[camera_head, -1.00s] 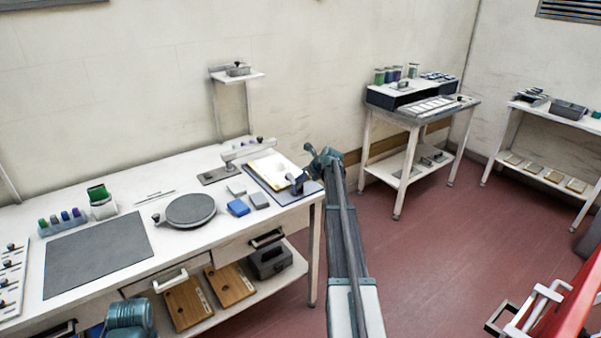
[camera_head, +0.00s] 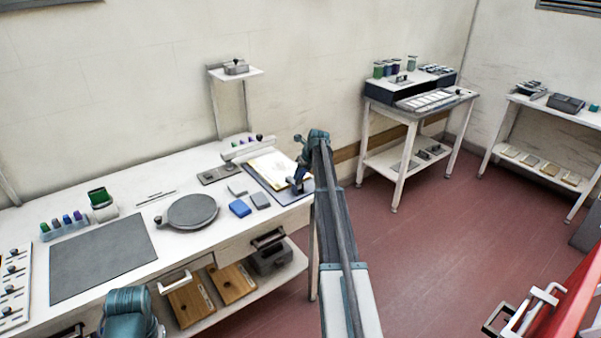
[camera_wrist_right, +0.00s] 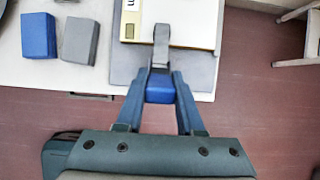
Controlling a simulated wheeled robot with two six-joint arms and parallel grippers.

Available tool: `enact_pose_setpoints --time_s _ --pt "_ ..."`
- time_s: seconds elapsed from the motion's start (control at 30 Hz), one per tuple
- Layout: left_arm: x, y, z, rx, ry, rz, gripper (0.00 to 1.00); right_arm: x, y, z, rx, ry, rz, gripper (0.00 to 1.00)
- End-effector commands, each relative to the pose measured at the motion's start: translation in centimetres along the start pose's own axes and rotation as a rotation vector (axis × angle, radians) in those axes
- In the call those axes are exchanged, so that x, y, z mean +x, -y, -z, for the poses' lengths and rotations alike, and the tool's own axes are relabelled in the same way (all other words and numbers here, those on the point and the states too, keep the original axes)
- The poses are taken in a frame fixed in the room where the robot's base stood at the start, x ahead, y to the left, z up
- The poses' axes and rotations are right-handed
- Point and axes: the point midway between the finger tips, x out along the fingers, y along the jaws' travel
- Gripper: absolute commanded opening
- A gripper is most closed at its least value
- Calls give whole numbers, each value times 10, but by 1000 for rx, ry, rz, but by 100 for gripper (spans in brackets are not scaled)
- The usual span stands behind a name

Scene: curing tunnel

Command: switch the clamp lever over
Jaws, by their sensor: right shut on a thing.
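The clamp lever shows in the right wrist view as a grey bar (camera_wrist_right: 161,45) with a blue grip (camera_wrist_right: 160,90) at its near end. The bar reaches over the edge of a white and yellow pad on a dark grey board (camera_wrist_right: 127,66). My right gripper (camera_wrist_right: 160,82) is shut on the blue grip, one finger on each side. In the head view my right gripper (camera_head: 299,182) is at the front right of the board (camera_head: 262,178) on the white bench; its wrist and fingers partly hide the lever. Of my left arm only a teal link shows at the bottom; its gripper is out of view.
A blue block (camera_head: 240,208) and a grey block (camera_head: 260,200) lie left of the board. A round grey plate (camera_head: 192,211) and a dark mat (camera_head: 104,257) are farther left. A long bar with a knob (camera_head: 247,148) stands behind.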

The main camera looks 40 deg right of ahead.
Motion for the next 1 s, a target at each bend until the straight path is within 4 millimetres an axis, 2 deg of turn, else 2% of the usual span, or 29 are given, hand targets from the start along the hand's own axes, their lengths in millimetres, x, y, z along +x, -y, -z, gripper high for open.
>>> enact_pose_setpoints --time_s 0.37,0.4,0.53,1.0 --pt "0 0 0 0 0 0 50 0 0 -2 0 0 -2 0" --pt "0 0 0 0 0 0 50 0 0 -2 0 0 -1 43" --pt "0 0 0 0 0 0 50 0 0 -2 0 -1 -1 66" --pt "-6 1 0 0 0 0 50 -6 0 -1 0 -2 0 68"
